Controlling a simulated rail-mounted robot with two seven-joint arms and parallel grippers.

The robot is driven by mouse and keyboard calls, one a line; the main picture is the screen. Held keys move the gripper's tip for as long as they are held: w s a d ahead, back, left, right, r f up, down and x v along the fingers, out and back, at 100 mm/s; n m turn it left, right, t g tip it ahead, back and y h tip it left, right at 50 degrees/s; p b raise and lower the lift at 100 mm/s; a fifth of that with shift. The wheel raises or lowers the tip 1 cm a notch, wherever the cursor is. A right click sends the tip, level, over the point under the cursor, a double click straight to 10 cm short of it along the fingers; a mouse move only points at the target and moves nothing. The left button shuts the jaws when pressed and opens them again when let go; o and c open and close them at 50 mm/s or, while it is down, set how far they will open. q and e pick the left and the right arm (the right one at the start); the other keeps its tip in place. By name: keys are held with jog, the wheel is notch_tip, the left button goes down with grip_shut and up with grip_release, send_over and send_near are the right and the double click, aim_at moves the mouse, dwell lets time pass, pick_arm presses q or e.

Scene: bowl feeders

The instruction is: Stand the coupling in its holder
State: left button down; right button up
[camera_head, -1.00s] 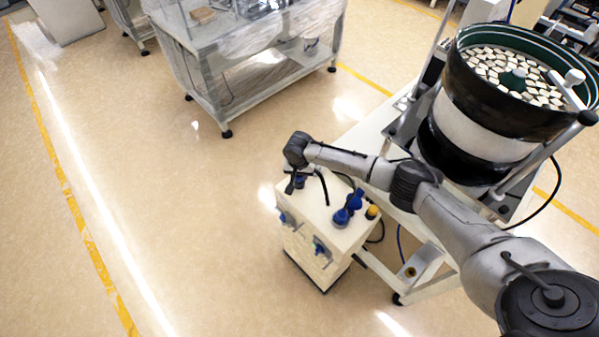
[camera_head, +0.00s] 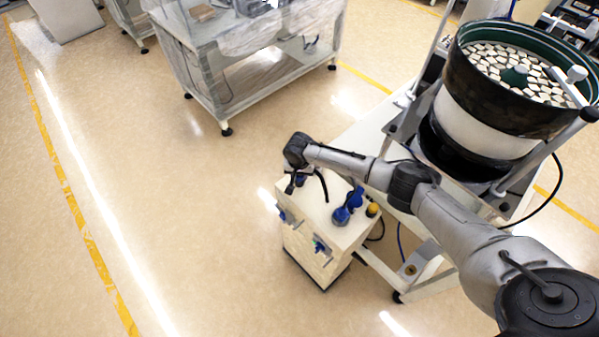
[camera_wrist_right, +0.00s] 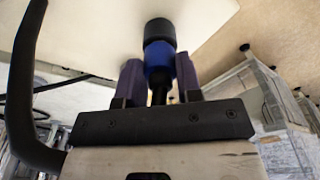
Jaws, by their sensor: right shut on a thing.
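My right gripper (camera_head: 293,186) is above the left end of the white cabinet's top. In the right wrist view its two purple-grey fingers are shut on the coupling (camera_wrist_right: 158,52), a blue piece with a black end pointing away from the gripper. The coupling's end appears over or against the pale cabinet surface; I cannot tell whether it touches. In the head view the coupling is mostly hidden by the gripper. I cannot make out a holder for certain. My left gripper is not in view.
The white cabinet (camera_head: 318,215) carries blue fittings (camera_head: 343,214) and a yellow-and-black knob (camera_head: 372,209) on top, with more blue fittings (camera_head: 320,247) on its front. A bowl feeder (camera_head: 500,100) stands at the right. A wrapped bench (camera_head: 215,85) is behind. Floor at left is clear.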

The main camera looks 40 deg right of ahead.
jog(key=shift+f, duration=0.1)
jog(key=o, duration=1.3)
jog(key=shift+r+p, duration=0.65)
jog(key=shift+p, duration=0.1)
notch_tip(320, 180, up, 4)
jog(key=p, duration=0.4)
jog(key=shift+s+a+f, duration=0.15)
jog(key=shift+f, duration=0.1)
notch_tip(320, 180, up, 2)
jog(key=p, duration=0.3)
jog(key=shift+s+a+r, duration=0.1)
jog(key=shift+r, duration=0.15)
